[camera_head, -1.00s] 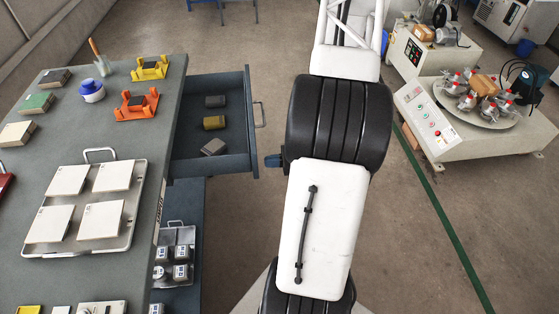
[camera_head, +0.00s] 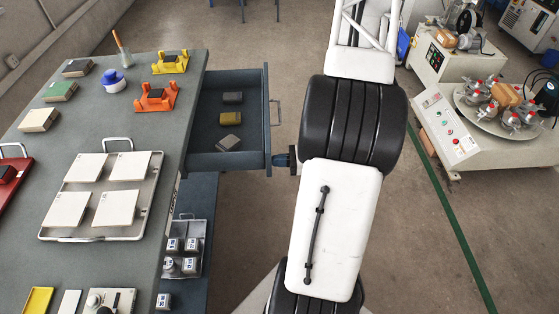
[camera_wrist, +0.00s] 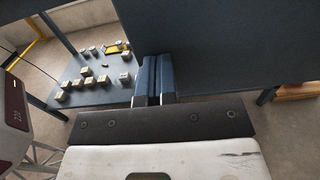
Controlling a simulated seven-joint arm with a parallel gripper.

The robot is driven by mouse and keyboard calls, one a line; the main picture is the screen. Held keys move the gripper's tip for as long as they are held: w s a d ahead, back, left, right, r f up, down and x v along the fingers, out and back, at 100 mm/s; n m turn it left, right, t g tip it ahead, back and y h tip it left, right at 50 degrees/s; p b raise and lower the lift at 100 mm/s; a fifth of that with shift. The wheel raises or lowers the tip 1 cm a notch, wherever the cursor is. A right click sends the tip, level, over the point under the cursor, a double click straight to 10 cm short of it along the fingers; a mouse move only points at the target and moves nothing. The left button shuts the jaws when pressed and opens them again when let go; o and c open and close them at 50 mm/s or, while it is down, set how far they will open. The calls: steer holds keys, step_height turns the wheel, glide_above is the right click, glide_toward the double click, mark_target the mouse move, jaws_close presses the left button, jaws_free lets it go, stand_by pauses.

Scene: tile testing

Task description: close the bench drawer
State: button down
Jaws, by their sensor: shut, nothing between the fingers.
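The bench drawer (camera_head: 268,120) stands open, pulled out to the right from the dark grey bench (camera_head: 135,255). Its handle (camera_head: 275,113) is on the outer front panel. My gripper (camera_head: 277,160) is at the near end of that panel, on its outer side, nearer me than the handle. The fingertips are at or very close to the panel; I cannot tell whether they touch. In the wrist view, the blue fingers (camera_wrist: 155,77) are together and empty, beside a large dark panel (camera_wrist: 230,45) that fills the upper right.
Several small blocks (camera_head: 231,98) lie inside the drawer. A metal tray (camera_head: 80,239) with pale tiles sits on the bench. A lower shelf (camera_head: 199,200) below the drawer holds small weights. Machines (camera_head: 450,130) stand at the right, with open floor between.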

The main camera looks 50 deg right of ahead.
mark_target(237, 162)
steer(key=x, duration=2.8)
steer(key=shift+a+f, duration=0.1)
steer(key=shift+w+a, duration=0.1)
steer(key=shift+w, duration=0.25)
steer(key=shift+v, duration=7.35)
steer(key=shift+a, duration=0.1)
